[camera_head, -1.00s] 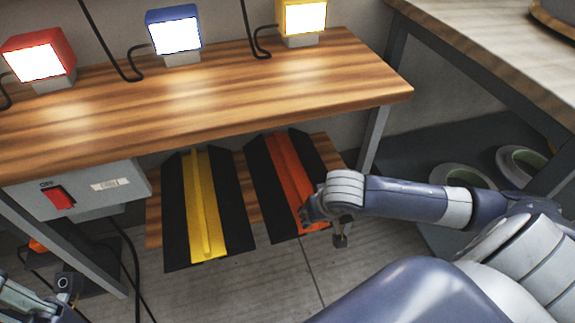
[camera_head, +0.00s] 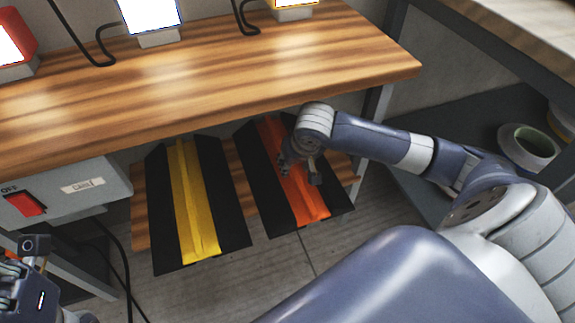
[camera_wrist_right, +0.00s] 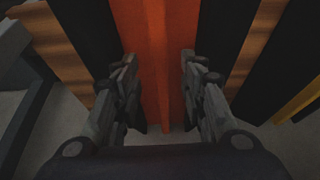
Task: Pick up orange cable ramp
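The orange cable ramp (camera_head: 304,197), an orange strip with black sides, lies on the low wooden shelf under the workbench, its near end sticking out past the shelf edge. My right gripper (camera_head: 300,172) is over its middle in the head view. In the right wrist view the open fingers (camera_wrist_right: 159,85) stand on either side of the orange ridge (camera_wrist_right: 160,40), with nothing held between them. Contact with the ramp cannot be told. My left gripper (camera_head: 25,285) shows only partly at the lower left edge; its fingers are not clear.
A yellow cable ramp (camera_head: 192,205) lies just left on the same shelf (camera_head: 140,205). The wooden benchtop (camera_head: 200,90) overhangs behind, with lamps on it. A grey switch box (camera_head: 90,190) hangs at left. Tape rolls (camera_head: 528,146) sit on the right-hand lower shelf.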

